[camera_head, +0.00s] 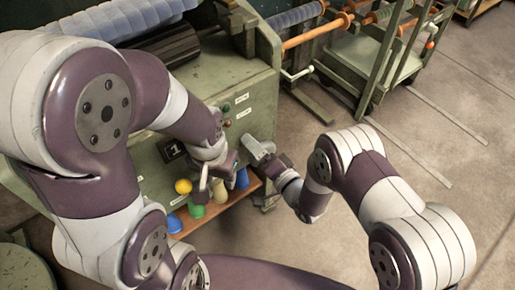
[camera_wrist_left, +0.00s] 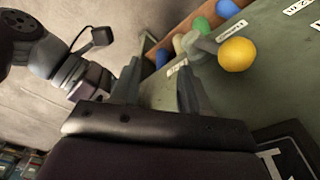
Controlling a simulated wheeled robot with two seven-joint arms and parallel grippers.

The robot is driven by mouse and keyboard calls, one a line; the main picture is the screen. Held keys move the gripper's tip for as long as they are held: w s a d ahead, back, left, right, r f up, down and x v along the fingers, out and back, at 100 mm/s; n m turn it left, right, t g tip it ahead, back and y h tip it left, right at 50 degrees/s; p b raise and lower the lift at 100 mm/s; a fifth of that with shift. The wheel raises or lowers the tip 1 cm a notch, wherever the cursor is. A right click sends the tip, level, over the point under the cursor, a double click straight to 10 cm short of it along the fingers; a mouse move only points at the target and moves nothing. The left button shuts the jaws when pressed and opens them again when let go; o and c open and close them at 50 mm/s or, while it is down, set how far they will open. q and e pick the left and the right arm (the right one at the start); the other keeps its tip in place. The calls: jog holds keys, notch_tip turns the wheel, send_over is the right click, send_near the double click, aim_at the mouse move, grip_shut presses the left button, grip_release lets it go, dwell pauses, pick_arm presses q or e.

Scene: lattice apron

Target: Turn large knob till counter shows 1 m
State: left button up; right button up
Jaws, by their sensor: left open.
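The green machine front carries a dark counter (camera_head: 173,150) with a white digit that looks like 1. Its dark frame also shows at the lower right of the left wrist view (camera_wrist_left: 283,158). A yellow ball (camera_head: 183,186) stands out from the panel. In the left wrist view the yellow ball (camera_wrist_left: 238,54) is beside a grey stem; I cannot tell whether it belongs to the large knob. My left gripper (camera_head: 216,181) is open in front of the panel, and its spread fingers (camera_wrist_left: 158,72) hold nothing. My right gripper (camera_head: 264,156) is close by on the right, its jaws unclear.
An orange-brown shelf (camera_head: 215,208) below the panel holds blue, green and yellow cones. Small buttons (camera_head: 227,108) and labels sit on the upper panel. A green rack with rollers (camera_head: 375,60) stands behind at the right. The floor (camera_head: 440,130) at right is mostly clear.

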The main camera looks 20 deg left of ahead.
jog(key=p+v, duration=0.3)
jog(key=v, duration=0.9)
jog(key=shift+s+d, duration=0.25)
